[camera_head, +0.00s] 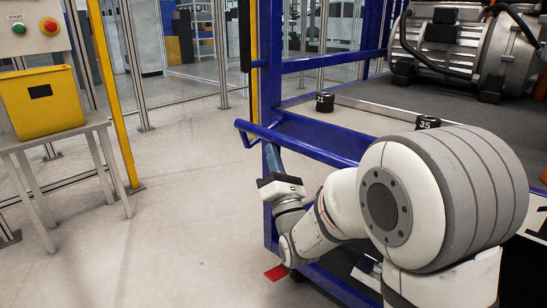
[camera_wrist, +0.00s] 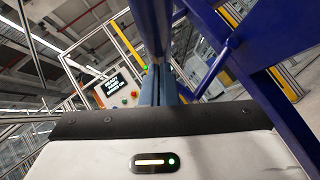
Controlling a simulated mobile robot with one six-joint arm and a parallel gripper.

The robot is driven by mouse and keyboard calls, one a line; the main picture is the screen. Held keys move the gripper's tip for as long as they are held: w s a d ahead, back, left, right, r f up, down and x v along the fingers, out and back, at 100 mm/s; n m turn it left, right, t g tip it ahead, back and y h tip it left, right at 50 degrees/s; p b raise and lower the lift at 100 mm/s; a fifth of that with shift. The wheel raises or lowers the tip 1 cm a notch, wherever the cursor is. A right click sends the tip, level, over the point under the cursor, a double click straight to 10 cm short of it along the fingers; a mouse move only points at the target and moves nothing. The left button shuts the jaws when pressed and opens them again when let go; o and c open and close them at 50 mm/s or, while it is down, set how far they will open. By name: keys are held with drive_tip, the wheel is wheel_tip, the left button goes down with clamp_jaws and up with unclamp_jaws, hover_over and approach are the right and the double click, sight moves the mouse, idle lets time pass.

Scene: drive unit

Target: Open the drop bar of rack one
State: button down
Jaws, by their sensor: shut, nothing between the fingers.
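A blue rack (camera_head: 268,95) stands in the middle and right of the head view; a plate marked 1 shows low at the right. A blue tubular bar (camera_head: 300,146) with a bent left end crosses its near side and looks like the drop bar. My gripper (camera_head: 271,150) is shut and empty, pointing up just below this bar near its left end. I cannot tell whether they touch. In the wrist view my blue-grey fingers (camera_wrist: 160,80) are together, with a dark blue bar (camera_wrist: 151,25) just beyond the tips. My arm hides the bar's right part.
A large motor (camera_head: 465,40) sits on the rack deck, with black blocks marked 21 (camera_head: 324,102) and 35 (camera_head: 428,122). A yellow bin (camera_head: 42,102) on a grey stand and a start-button panel (camera_head: 33,28) are at left. The floor between is clear.

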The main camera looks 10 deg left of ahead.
sight(273, 138)
wheel_tip(273, 138, up, 4)
drive_tip(key=m+h+p, duration=0.1)
drive_tip(key=m+h, duration=0.1)
drive_tip(key=m+h+p, duration=0.2)
drive_tip(key=m, duration=0.1)
drive_tip(key=shift+f+m+h, duration=0.2)
drive_tip(key=shift+m+h, duration=0.1)
drive_tip(key=shift+d+f, duration=0.1)
drive_tip(key=shift+f, duration=0.05)
